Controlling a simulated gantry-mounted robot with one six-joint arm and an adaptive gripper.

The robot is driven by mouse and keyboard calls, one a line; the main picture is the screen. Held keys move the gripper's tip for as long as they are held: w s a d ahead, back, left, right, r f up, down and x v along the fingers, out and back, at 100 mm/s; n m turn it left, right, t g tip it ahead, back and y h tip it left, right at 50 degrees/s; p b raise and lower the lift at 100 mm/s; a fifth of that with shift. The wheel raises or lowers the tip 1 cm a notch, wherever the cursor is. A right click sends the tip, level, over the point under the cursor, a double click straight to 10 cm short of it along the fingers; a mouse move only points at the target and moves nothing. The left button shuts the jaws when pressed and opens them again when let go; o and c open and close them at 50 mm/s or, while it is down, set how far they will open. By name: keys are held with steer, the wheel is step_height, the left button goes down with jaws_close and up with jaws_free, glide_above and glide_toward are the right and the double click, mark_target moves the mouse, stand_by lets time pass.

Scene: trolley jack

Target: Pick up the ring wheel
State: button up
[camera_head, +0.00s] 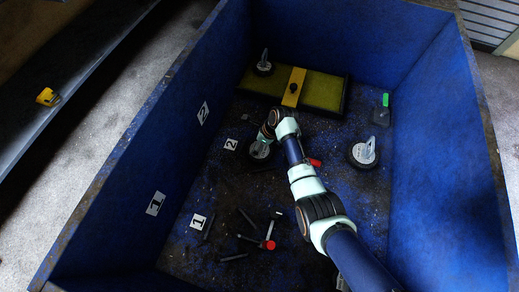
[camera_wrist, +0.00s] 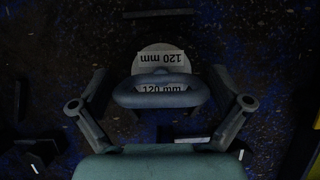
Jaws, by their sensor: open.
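In the wrist view a dark round wheel with a pale disc (camera_wrist: 160,62) marked "120 mm" lies below my gripper. A grey-blue ring handle (camera_wrist: 160,98) stands on it, between the two fingers. My gripper (camera_wrist: 160,90) is open, with one finger on each side of the ring and a visible gap at both sides. In the head view my gripper (camera_head: 264,136) is low over this wheel (camera_head: 260,151) at the left middle of the blue bin. The arm hides part of the wheel there. I cannot tell the fingertips' height against the ring.
One wheel with an upright handle (camera_head: 364,153) stands at the right, another (camera_head: 263,68) at the back. A yellow-green panel (camera_head: 325,91) lies near the back wall. Dark rods (camera_head: 247,218) and a red-ended tool (camera_head: 269,244) lie in front.

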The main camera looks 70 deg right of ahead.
steer(key=shift+w+f, duration=0.1)
steer(key=shift+f, duration=0.05)
steer(key=c, duration=1.5)
steer(key=shift+o, duration=0.2)
step_height(320, 180, up, 20)
steer(key=p, duration=1.1)
